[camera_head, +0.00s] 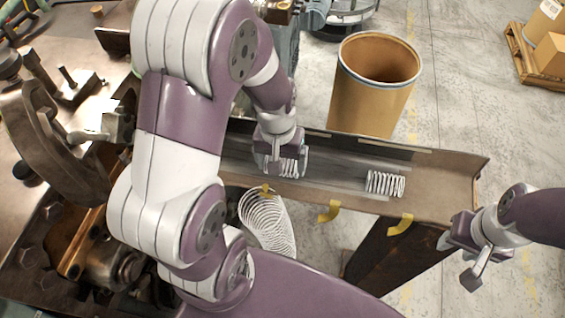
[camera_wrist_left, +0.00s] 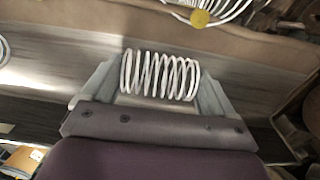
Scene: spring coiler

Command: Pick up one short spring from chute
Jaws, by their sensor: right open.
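The chute (camera_head: 330,172) is a long metal trough running across the middle of the head view. One short white coil spring (camera_head: 385,183) lies in its right part, clear of both grippers. My left gripper (camera_head: 287,165) reaches down into the chute over another short spring (camera_head: 289,168). In the left wrist view this spring (camera_wrist_left: 160,76) lies between the fingers, one at each end. I cannot tell whether the fingers press on it or stand just clear. My right gripper (camera_head: 458,262) is open and empty, off the chute's right end.
A longer, wider white spring (camera_head: 268,222) hangs below the chute's near edge. Yellow tabs (camera_head: 329,211) sit along that edge. A brown drum (camera_head: 375,85) stands behind the chute. Machine parts (camera_head: 60,150) crowd the left. Boxes on a pallet (camera_head: 535,60) stand at the far right.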

